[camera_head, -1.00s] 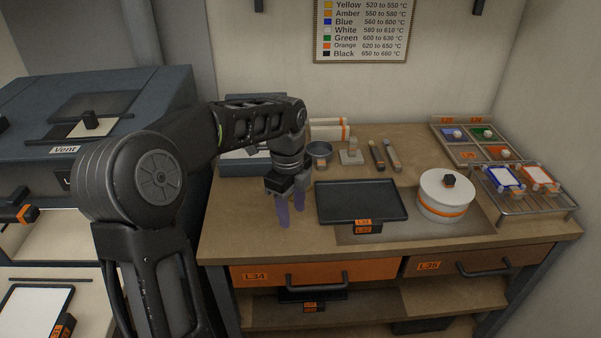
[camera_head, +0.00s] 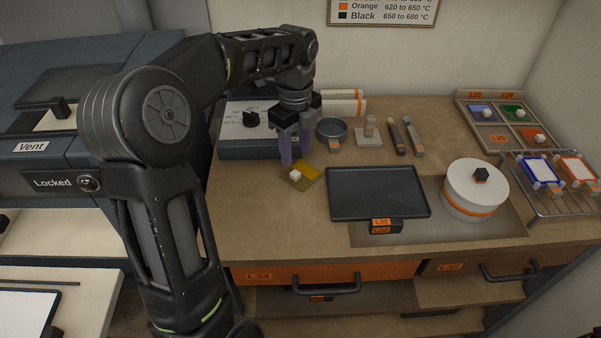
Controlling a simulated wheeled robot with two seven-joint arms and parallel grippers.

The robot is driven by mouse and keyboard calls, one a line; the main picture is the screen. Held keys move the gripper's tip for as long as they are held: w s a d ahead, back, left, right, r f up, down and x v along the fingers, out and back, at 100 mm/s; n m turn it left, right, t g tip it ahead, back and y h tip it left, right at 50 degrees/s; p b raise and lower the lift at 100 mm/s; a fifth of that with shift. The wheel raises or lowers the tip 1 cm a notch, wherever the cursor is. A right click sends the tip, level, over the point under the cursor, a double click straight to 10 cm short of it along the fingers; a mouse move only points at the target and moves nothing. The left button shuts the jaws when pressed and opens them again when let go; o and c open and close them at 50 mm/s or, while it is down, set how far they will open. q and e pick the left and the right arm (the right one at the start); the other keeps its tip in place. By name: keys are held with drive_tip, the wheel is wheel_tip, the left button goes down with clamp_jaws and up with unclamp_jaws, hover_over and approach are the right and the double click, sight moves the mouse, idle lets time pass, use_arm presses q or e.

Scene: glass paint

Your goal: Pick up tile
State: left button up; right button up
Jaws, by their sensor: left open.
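A yellow tile (camera_head: 311,171) with a small white knob (camera_head: 295,175) lies flat on the wooden bench, left of the black tray. My left gripper (camera_head: 296,158) points down with its two purple fingers apart. In the picture its fingertips are just behind the tile's far edge, and nothing shows between them. Blue (camera_head: 480,110), green (camera_head: 513,109) and orange (camera_head: 530,135) tiles with white knobs sit in a compartment tray (camera_head: 490,127) at the back right. My right gripper is not in view.
A black tray (camera_head: 378,193) and a round white pot with a lid (camera_head: 475,190) stand on the bench. A metal cup (camera_head: 332,129), a stand and two tools lie behind. A wire rack (camera_head: 555,203) holds two framed pieces. A grey box (camera_head: 250,150) is close behind the gripper.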

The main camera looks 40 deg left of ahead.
sight(295, 173)
use_arm(q)
drive_tip(key=shift+f, duration=0.85)
drive_tip(key=shift+f, duration=0.1)
wheel_tip(295, 173, down, 5)
drive_tip(key=shift+a+p, duration=0.1)
drive_tip(key=shift+p, duration=0.55)
drive_tip(key=shift+c, duration=0.5)
clamp_jaws()
